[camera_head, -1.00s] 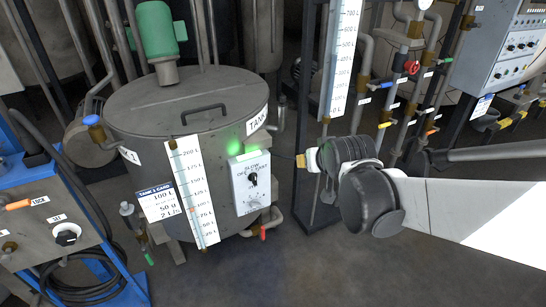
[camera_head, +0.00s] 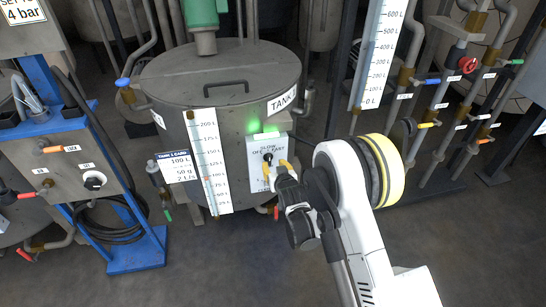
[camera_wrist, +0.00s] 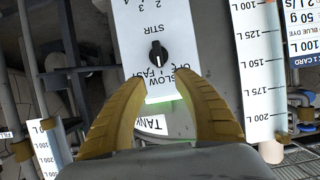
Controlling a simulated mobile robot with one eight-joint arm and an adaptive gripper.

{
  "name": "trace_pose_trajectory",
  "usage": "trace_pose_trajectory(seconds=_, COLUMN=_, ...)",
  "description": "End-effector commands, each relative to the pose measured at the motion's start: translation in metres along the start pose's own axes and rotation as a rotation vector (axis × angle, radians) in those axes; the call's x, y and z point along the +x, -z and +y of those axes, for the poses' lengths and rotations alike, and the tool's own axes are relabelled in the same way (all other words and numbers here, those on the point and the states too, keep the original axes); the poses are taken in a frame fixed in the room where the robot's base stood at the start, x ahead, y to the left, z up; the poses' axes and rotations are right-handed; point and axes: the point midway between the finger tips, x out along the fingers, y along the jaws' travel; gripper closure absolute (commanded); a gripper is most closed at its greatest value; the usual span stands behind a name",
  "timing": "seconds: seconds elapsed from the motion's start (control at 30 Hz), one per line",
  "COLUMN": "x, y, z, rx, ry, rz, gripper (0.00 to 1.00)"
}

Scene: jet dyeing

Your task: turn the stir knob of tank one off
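The stir knob (camera_head: 268,157) is black, on a white control panel (camera_head: 258,180) at the front of tank one (camera_head: 165,100). The panel's labels read SLOW, OFF and FAST, and a green light (camera_head: 262,127) glows at its top.
A white level scale (camera_head: 208,160) and a tank card (camera_head: 178,168) hang left of the panel. A blue-framed cart (camera_head: 137,250) with hoses stands at the left. Pipes with coloured valves (camera_head: 467,65) stand at the right. The floor in front is clear.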

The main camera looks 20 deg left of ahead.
Motion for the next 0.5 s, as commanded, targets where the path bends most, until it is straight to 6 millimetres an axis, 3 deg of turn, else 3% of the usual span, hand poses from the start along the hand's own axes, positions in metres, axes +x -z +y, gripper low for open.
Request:
trace_pose_trajectory(seconds=0.3, x=0.064, y=-0.003, z=0.001, rx=0.001, ry=-0.001, rz=-0.001, gripper=0.64)
trace_pose_trajectory(seconds=0.5, x=0.090, y=-0.002, z=0.001, rx=0.001, ry=-0.001, rz=-0.001, gripper=0.64)
